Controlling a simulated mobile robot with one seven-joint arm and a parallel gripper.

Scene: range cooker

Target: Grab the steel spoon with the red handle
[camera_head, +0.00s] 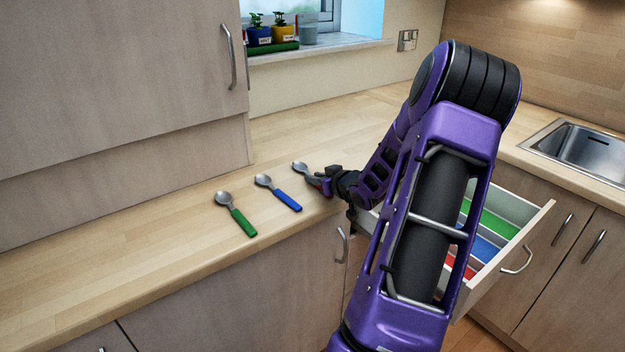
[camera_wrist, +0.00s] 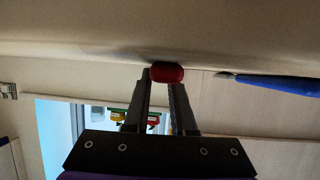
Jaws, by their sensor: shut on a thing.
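The steel spoon with the red handle (camera_head: 300,168) lies at the right end of a row of spoons on the wooden counter. Its steel bowl points to the back left, and most of its red handle is hidden by my gripper. My gripper (camera_head: 322,183) is shut on the red handle at counter level. In the wrist view, the end of the red handle (camera_wrist: 167,72) sits between the two fingertips of my gripper (camera_wrist: 162,82). I cannot tell whether the spoon is lifted off the counter.
A blue-handled spoon (camera_head: 279,193) and a green-handled spoon (camera_head: 236,214) lie to the left on the counter (camera_head: 150,240). An open drawer (camera_head: 512,245) with green, blue and red compartments is below, behind my arm. A sink (camera_head: 585,150) is at the right.

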